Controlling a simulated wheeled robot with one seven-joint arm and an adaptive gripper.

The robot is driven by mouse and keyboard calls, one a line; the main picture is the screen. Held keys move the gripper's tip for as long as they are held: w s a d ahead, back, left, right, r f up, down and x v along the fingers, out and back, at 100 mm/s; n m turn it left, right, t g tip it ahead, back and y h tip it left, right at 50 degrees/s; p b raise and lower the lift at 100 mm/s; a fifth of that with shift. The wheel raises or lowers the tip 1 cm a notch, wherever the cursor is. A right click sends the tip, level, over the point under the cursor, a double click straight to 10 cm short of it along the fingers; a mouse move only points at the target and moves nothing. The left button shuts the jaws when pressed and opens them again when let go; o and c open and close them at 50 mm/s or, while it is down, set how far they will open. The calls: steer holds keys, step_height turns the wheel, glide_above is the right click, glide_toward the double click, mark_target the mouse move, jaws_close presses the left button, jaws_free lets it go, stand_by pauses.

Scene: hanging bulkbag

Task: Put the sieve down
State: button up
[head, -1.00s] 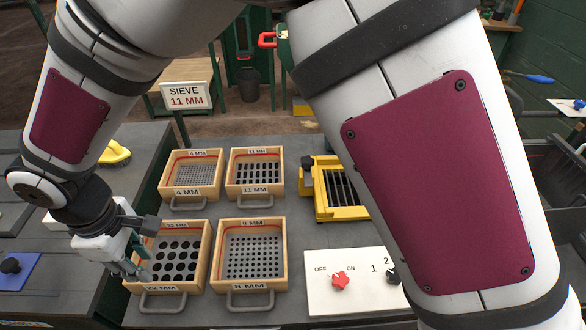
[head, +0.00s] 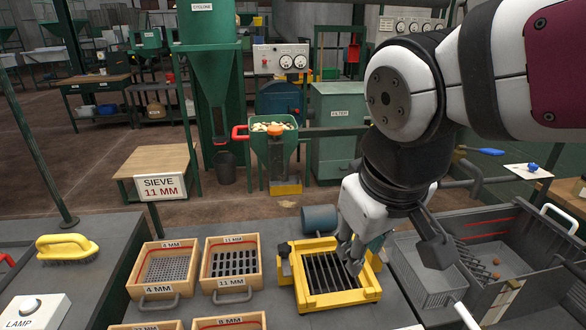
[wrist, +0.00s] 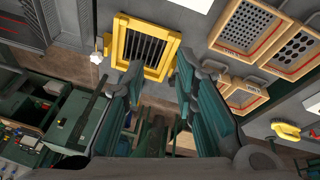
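Wooden-framed sieves lie on the grey table in the head view. The 11 MM sieve (head: 230,264), with slots, lies beside the 4 MM sieve (head: 169,268). The 8 MM sieve (head: 229,322) and another sieve (head: 147,327) are cut off at the bottom edge. My gripper (head: 349,256) is at the yellow slotted frame (head: 283,264), over its right part in the picture. In the wrist view my gripper (wrist: 160,84) has its fingers apart with nothing between them. The yellow frame (wrist: 122,48) lies beyond them; I cannot tell whether they touch it.
A sign (head: 162,187) reads SIEVE 11 MM. A grey wire basket (head: 422,272) and a bin (head: 495,252) stand right of the yellow frame. A yellow brush (head: 67,246) lies on the left table. A green hopper (head: 274,150) stands behind.

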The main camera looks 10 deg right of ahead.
steer(key=s+d+m, duration=0.3)
steer(key=s+d, duration=0.2)
steer(key=shift+s+t+y, duration=0.3)
steer(key=shift+s+t, duration=0.1)
